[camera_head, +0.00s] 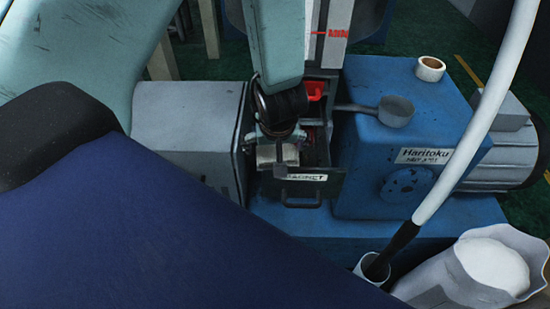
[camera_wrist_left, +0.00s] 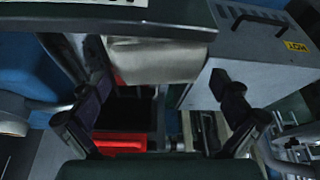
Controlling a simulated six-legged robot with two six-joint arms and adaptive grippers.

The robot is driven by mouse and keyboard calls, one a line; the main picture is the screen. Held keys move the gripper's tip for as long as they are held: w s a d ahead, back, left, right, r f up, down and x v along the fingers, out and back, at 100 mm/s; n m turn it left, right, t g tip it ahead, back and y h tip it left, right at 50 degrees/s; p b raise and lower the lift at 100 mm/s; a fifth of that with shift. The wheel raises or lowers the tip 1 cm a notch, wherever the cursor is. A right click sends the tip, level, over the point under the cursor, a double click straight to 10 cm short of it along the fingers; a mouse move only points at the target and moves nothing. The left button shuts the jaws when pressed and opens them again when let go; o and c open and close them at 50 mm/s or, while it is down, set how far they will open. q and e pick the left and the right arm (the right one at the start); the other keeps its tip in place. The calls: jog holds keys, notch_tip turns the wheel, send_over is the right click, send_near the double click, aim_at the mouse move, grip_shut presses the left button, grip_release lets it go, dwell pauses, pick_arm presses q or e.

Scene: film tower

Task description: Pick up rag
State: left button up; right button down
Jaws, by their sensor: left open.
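A pale grey-beige folded cloth, which looks like the rag (camera_wrist_left: 155,58), lies at the front of an open green drawer (camera_head: 312,188) with a label and handle. In the head view the rag (camera_head: 277,154) shows as a small pale patch just behind the drawer's front wall. My left gripper (camera_head: 282,136) points down over the drawer and hides much of its inside. In the left wrist view my left gripper (camera_wrist_left: 157,92) is open, its fingers on either side of the rag's width. Nothing is held, and I cannot tell whether a fingertip touches the rag. My right gripper is not in view.
A red thing (camera_head: 315,91) is at the drawer's back. A grey box (camera_head: 190,128) stands left of the drawer and a blue machine (camera_head: 375,150) right. A metal ladle-like cup (camera_head: 396,112) and a tape roll (camera_head: 430,69) sit on the machine. A white hose (camera_head: 480,110) curves at right.

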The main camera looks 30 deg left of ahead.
pick_arm(q)
jog(key=shift+d, duration=0.15)
jog(key=shift+w, duration=0.15)
jog(key=shift+w+f, duration=0.1)
jog(key=shift+f, duration=0.05)
jog(key=shift+c, duration=1.4)
jog(key=c, duration=0.3)
jog(key=shift+s, duration=0.2)
jog(key=shift+c, duration=1)
jog(key=shift+w, duration=0.15)
